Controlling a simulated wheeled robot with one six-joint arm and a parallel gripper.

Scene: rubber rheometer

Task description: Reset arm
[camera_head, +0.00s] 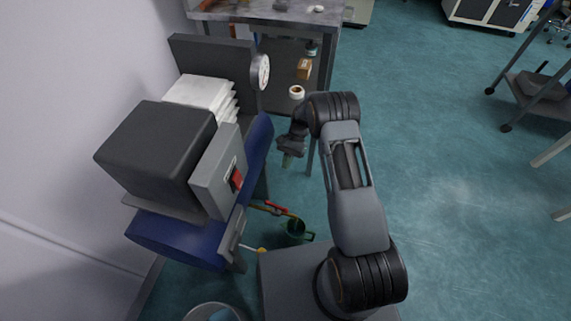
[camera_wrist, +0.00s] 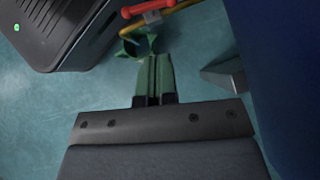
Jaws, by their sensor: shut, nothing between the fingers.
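My gripper (camera_head: 289,160) hangs at the end of my bent arm, to the right of the blue machine bench, above the floor. In the wrist view its green fingertips (camera_wrist: 154,76) are together, with nothing between them. The rheometer (camera_head: 160,155), a dark box with a grey front panel and a red switch (camera_head: 236,180), stands on the blue bench (camera_head: 180,238) to the left of my arm. My gripper is apart from it and touches nothing that I can see.
A green container (camera_head: 296,232) with red- and yellow-handled tools is on the floor below. A bin (camera_head: 213,312) stands at the bottom. A grey table (camera_head: 275,12) with a shelf holding a tape roll (camera_head: 296,92) is behind. Open teal floor (camera_head: 450,200) lies to the right.

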